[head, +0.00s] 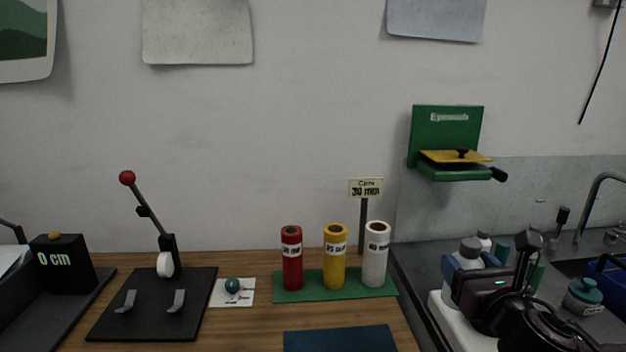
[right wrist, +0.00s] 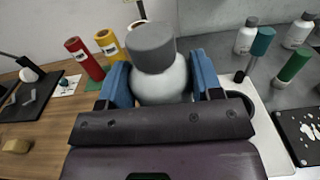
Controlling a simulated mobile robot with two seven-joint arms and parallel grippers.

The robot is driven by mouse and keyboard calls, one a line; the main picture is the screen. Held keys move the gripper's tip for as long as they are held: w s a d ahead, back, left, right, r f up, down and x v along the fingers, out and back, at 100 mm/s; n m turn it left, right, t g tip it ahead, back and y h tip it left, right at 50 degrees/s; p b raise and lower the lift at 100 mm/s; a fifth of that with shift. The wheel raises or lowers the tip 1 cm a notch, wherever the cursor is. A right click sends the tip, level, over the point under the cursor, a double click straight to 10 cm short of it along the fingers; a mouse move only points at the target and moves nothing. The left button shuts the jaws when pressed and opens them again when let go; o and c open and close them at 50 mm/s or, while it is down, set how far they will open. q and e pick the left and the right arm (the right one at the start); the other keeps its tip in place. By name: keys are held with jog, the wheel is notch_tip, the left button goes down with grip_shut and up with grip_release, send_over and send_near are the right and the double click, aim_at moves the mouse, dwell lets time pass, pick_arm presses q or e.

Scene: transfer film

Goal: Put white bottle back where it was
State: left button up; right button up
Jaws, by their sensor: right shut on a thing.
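The white bottle (right wrist: 160,85) with a grey cap stands roughly upright between the blue fingers of my right gripper (right wrist: 160,80), which is shut on it. In the head view the bottle (head: 468,254) shows at the right, partly hidden by my right gripper (head: 467,268) and wrist. It is above or beside a white tray (head: 449,325) on the grey counter; I cannot tell whether its base touches anything, as the wrist hides it. The tray also shows in the right wrist view (right wrist: 272,145). My left gripper is not in view.
Behind the bottle stand other white bottles (right wrist: 245,37), a teal-topped one (right wrist: 261,42) and a green one (right wrist: 294,66). A teal-lidded jar (head: 585,296) is at the right. Red (head: 292,262), yellow (head: 335,262) and white rolls (head: 376,258) stand on a green base (head: 315,294) to the left.

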jog(key=s+a+f, duration=0.2)
jog(key=s+f, duration=0.1)
jog(key=f, duration=0.4)
jog(key=s+a+f+h, duration=0.1)
jog(key=s+a+f, duration=0.2)
jog(key=f, duration=0.4)
jog(key=shift+s+f+m, duration=0.3)
jog(key=shift+m, duration=0.1)
